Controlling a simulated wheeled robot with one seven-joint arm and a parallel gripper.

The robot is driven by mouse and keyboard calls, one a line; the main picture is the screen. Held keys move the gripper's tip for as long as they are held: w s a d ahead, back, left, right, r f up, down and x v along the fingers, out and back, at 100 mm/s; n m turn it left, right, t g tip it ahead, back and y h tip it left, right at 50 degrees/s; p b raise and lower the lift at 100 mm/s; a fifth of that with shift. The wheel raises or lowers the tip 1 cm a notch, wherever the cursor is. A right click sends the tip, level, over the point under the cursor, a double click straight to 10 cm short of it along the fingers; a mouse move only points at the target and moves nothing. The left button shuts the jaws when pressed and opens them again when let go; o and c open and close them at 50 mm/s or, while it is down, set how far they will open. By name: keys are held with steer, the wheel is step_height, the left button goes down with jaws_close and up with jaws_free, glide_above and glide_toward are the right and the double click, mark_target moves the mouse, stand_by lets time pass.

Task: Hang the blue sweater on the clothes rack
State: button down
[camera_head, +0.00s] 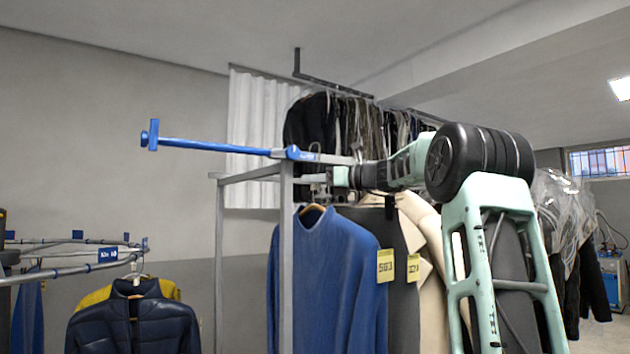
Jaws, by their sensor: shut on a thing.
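The blue sweater (335,275) hangs upright on a wooden hanger (312,208), with a yellow number tag on its right side. My gripper (328,177) is above the sweater's collar, at the hanger's hook, and is shut on the hanger. The jaws are small here, and their exact grip on the hook is hard to see. The clothes rack (286,250) has grey uprights and a blue rail (215,146) that reaches left to a blue end stop. A grey upright crosses in front of the sweater's left part. I cannot tell whether the hook touches the rail.
A dark garment and a cream coat (420,225) hang close to the sweater's right. A lower rail (65,268) at left carries a navy puffer jacket (130,320) and a yellow one. Bagged clothes (565,230) hang at right. More garments (350,120) hang high behind.

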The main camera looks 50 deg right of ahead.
steer(key=shift+f+b, duration=0.85)
steer(key=shift+f, duration=0.2)
steer(key=shift+f, duration=0.2)
stand_by(0.4)
steer(key=c, duration=1.1)
jaws_free()
steer(key=shift+f, duration=0.1)
steer(key=b+v, duration=0.6)
steer(key=v, duration=1.1)
steer(key=shift+s, duration=0.15)
steer(key=shift+b, duration=0.3)
